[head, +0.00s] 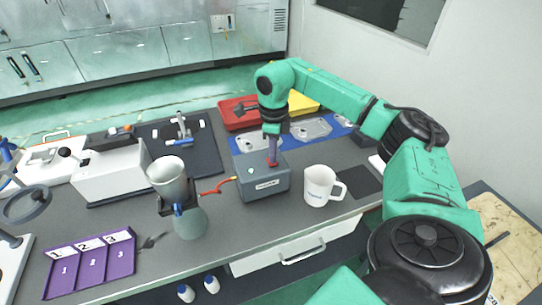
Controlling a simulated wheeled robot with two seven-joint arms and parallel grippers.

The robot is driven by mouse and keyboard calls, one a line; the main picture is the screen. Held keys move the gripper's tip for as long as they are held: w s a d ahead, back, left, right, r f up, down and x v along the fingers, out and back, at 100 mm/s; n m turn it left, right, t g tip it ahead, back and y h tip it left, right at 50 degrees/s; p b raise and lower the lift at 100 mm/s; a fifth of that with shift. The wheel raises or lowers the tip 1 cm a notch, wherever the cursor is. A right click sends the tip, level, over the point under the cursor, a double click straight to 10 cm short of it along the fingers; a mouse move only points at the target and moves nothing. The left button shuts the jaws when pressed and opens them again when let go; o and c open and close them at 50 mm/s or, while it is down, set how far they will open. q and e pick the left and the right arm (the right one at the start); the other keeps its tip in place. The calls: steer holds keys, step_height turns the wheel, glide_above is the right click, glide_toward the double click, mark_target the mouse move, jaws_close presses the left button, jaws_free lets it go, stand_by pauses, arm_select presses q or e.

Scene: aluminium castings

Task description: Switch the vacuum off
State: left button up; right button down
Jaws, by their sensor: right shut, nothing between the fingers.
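The vacuum unit appears to be the grey box (263,184) with a pale label on its front, near the middle of the bench. A red hose (217,186) runs from its left side toward a metal cup above a clear vessel (190,221). A small green spot (251,171) shows on the box top. My right gripper (272,161) points down over the top of the box, shut and empty, its tips at or just above a small reddish part there. The tips hide much of that part, so I cannot tell contact or the switch's position. My left gripper is out of view.
A white mug (320,186) stands close to the right of the box. A purple numbered tray (90,264) lies at the front left. Red (236,113) and yellow (303,103) trays lie behind my right arm. A white device (110,175) stands at the left.

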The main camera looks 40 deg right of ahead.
steer(key=shift+s+f+b, duration=0.1)
steer(key=shift+f+b, duration=0.25)
steer(key=shift+f, duration=0.25)
step_height(320, 180, up, 7)
steer(key=p, duration=0.6)
steer(key=shift+r, duration=0.1)
stand_by(0.5)
